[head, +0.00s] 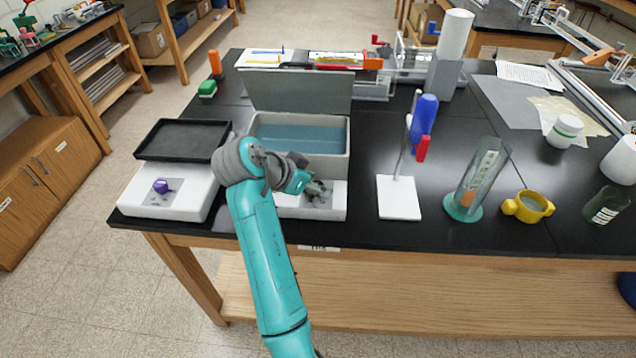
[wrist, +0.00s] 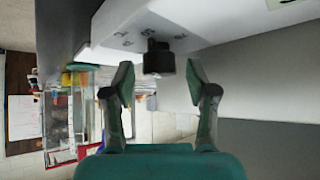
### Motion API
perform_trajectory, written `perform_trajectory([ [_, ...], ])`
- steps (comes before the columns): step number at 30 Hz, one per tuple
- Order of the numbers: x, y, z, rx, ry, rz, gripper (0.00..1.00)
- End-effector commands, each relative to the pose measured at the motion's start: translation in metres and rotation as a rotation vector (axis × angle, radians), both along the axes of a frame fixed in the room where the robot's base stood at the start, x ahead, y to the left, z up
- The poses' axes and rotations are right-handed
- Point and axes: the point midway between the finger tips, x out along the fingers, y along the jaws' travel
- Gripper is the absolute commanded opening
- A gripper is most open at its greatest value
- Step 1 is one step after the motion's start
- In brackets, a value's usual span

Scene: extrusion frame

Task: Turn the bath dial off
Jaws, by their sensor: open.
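The bath (head: 338,165) is a pale grey box with blue-green water inside and its grey lid (head: 300,93) raised, near the front edge of the black bench. In the wrist view its dial (wrist: 158,58) is a small black knob on the white front panel (wrist: 205,25), with small marks beside it. My gripper (wrist: 160,80) is open, one finger on either side of the dial; I cannot tell whether they touch it. In the head view my gripper (head: 318,191) is at the bath's front, and the dial cannot be made out there.
A white balance-like device (head: 140,200) with a purple knob (head: 161,186) and a black tray (head: 183,138) stand left of the bath. A white-based stand (head: 398,198), a glass cylinder (head: 478,178) and a yellow cup (head: 528,206) stand to the right. The floor in front is clear.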

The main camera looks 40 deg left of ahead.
Motion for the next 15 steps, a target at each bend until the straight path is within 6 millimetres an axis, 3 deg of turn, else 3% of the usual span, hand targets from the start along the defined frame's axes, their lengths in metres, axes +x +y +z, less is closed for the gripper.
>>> perform_trajectory([
  [14,0.0091,-0.0022,-0.0091,0.001,0.0,0.001,0.57],
  [15,0.009,-0.0022,-0.009,0.001,0.0,0.001,0.47],
])
